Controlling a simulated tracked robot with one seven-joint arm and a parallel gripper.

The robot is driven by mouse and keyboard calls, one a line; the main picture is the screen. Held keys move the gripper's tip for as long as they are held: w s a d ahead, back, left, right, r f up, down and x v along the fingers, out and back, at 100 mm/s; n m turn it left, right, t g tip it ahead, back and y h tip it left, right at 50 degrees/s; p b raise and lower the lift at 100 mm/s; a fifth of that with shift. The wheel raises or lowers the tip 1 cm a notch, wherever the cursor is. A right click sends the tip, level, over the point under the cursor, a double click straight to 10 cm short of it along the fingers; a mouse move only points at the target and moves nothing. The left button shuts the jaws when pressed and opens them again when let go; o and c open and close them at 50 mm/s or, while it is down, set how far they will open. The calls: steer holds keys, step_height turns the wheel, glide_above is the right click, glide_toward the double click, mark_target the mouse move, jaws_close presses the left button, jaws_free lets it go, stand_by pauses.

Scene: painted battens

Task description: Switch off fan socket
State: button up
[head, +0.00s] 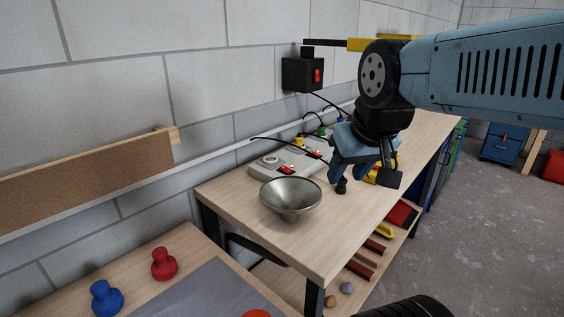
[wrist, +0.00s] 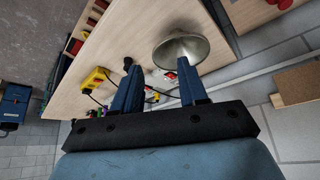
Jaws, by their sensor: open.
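A grey socket strip (head: 306,164) lies along the back of the workbench in the head view, with red rocker switches (head: 287,170) and yellow and green plugs (head: 299,140). Which socket belongs to the fan, and each rocker's position, I cannot tell. My gripper (head: 360,174) hangs above the bench to the right of the strip and hides part of its far end. It is open, with nothing between its fingers. In the wrist view my gripper (wrist: 160,65) shows its two blue fingers apart, with a red switch (wrist: 170,75) visible between them.
A metal bowl-shaped shade (head: 290,198) stands in front of the strip's near end. A black knob (head: 341,187) and a yellow box (wrist: 95,80) are on the bench near my gripper. A black box with a red switch (head: 303,74) is on the wall. The bench's front corner is clear.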

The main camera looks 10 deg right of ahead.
steer(key=shift+o, duration=1.2)
steer(key=shift+w+r, duration=0.15)
steer(key=shift+w, duration=0.05)
steer(key=n+g, duration=0.6)
steer(key=n, duration=0.1)
glide_above(290, 171)
step_height(290, 171, down, 7)
step_height(290, 171, down, 14)
steer(key=shift+a+r, duration=0.1)
steer(key=shift+r, duration=0.15)
steer(key=shift+c, duration=0.2)
